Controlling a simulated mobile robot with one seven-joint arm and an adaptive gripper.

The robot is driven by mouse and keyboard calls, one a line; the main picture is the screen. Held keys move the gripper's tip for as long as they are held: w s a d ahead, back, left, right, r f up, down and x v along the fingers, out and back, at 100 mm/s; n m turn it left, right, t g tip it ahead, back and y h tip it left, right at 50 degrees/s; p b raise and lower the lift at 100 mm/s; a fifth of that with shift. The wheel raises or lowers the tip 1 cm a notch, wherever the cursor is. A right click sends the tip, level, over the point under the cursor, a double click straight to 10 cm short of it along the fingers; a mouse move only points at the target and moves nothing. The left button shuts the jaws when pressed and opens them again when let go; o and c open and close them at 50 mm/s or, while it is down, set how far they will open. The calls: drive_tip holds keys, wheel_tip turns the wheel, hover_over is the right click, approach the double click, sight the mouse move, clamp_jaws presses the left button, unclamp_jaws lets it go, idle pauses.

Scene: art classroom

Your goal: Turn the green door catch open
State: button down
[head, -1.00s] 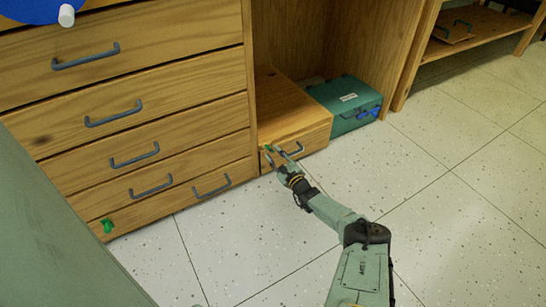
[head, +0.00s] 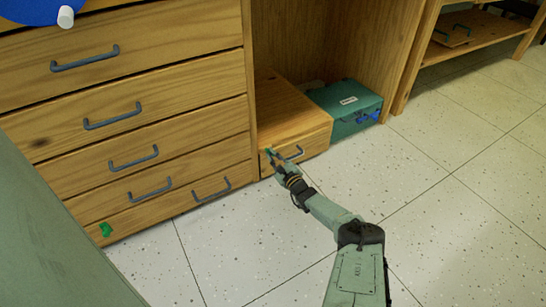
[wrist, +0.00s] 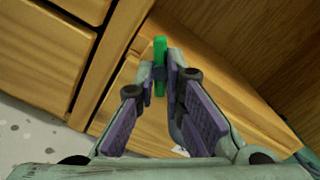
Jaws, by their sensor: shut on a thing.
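The green door catch (wrist: 160,50) is an upright bright green bar at the front of a low wooden box (head: 290,112) with a dark handle. My gripper (wrist: 158,77) is shut on the catch, its two fingertips on either side of it. The catch's upper part sticks out past the fingertips; its lower part is partly between them. In the head view my gripper (head: 271,156) is at the left of the box's front, and the catch is mostly hidden there.
Another green catch (head: 106,230) is on the drawer cabinet (head: 150,85) at the left, which has several dark handles. A teal case (head: 352,108) with a blue latch stands right of the wooden box. The speckled floor (head: 440,160) to the right is clear.

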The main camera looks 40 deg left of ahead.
idle(0.5)
drive_tip(key=n, duration=1.1)
drive_tip(key=shift+p, duration=0.35)
drive_tip(key=shift+w+d, duration=0.1)
drive_tip(key=c, duration=1.7)
unclamp_jaws()
drive_tip(key=v, duration=1.2)
